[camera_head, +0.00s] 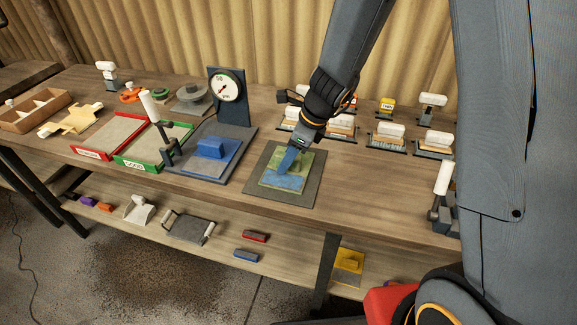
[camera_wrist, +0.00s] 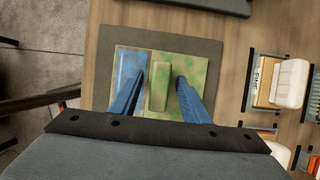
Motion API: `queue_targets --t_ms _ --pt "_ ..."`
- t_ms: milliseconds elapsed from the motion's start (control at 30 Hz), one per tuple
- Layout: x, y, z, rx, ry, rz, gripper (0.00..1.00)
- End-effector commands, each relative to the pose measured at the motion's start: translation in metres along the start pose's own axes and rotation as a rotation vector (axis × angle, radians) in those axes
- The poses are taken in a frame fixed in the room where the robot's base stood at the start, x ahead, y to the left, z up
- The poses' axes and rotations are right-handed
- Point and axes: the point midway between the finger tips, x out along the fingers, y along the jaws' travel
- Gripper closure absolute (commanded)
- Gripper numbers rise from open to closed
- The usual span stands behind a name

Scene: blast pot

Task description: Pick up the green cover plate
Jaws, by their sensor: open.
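The green cover plate (camera_wrist: 200,68) lies flat on a dark grey square base (camera_wrist: 165,36) in the wrist view. Its surface is mottled green, with a blue area along the left side. A raised green block (camera_wrist: 158,84) stands on it. My gripper (camera_wrist: 160,76) is open, with one blue finger on each side of that block and visible gaps to both. In the head view the plate (camera_head: 297,162) sits on its base (camera_head: 312,183) near the bench's front edge, with my gripper (camera_head: 287,162) over it. My fingers hide part of the plate and block.
A blue plate with a block (camera_head: 211,149) and a dial gauge (camera_head: 225,87) stand to the left. Red-edged (camera_head: 92,154) and green-edged (camera_head: 136,163) trays lie beyond. Several white-handled items (camera_head: 387,131) stand at right. A yellow plate (camera_head: 349,262) lies on the lower shelf.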

Motion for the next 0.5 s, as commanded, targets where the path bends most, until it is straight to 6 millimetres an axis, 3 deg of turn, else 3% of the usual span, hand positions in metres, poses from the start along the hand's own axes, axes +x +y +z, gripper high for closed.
queue_targets --t_ms 167,433,500 --pt "0.0001 -0.0002 0.0000 0.000 0.000 -0.001 0.58" --pt "-0.0001 -0.0001 -0.0001 0.000 0.000 -0.001 1.00" --pt "-0.0002 -0.0001 -0.0002 0.000 0.000 -0.001 1.00"
